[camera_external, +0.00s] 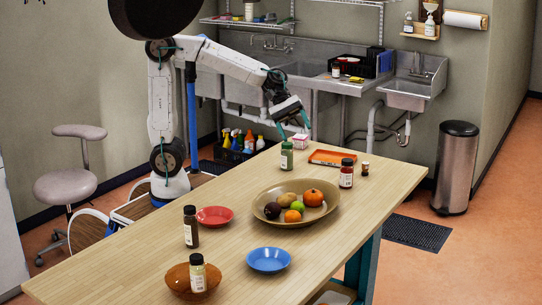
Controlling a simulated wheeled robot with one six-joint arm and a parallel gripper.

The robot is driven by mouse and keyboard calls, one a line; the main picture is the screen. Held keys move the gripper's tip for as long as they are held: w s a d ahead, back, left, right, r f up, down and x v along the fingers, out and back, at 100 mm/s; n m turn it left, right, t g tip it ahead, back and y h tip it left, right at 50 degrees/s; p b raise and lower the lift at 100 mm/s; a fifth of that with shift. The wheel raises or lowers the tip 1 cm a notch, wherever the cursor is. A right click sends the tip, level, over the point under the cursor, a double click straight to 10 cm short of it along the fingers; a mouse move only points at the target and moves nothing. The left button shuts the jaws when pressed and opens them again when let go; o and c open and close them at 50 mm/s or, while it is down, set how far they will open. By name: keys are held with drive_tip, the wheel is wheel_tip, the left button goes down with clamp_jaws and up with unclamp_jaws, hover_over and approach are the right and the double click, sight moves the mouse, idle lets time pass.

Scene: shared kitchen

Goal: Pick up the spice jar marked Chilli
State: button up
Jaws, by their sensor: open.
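Several spice jars stand on the wooden table, and their labels are too small to read, so I cannot tell which one is marked Chilli. A jar with red contents and a dark lid (346,174) stands at the right of the table. A green jar (287,157) stands at the back edge. A dark brown jar (190,228) stands at the front left. A pale-filled jar (197,274) stands in an orange-brown bowl (177,285). My gripper (294,129) is open and empty, pointing down above and just behind the green jar, apart from it.
A wide bowl of fruit (265,214) fills the table's middle. The table's front right is clear.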

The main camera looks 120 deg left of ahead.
drive_tip(key=w+a+f+n+t+y, duration=0.2)
drive_tip(key=a+n, duration=0.5)
drive_tip(key=a, duration=0.5)
drive_tip(key=w+a+f+n+t+y, duration=0.25)
drive_tip(key=a+n, duration=0.35)
drive_tip(key=a, duration=0.6)
approach(352, 175)
drive_tip(key=shift+w+a+f, duration=0.25)
drive_tip(key=shift+w+f, duration=0.1)
drive_tip(key=shift+w, duration=0.3)
drive_tip(key=x, duration=0.7)
drive_tip(key=shift+w+d+f, duration=0.1)
drive_tip(key=shift+w+d, duration=0.1)
drive_tip(key=shift+w, duration=0.1)
drive_tip(key=c, duration=1.2)
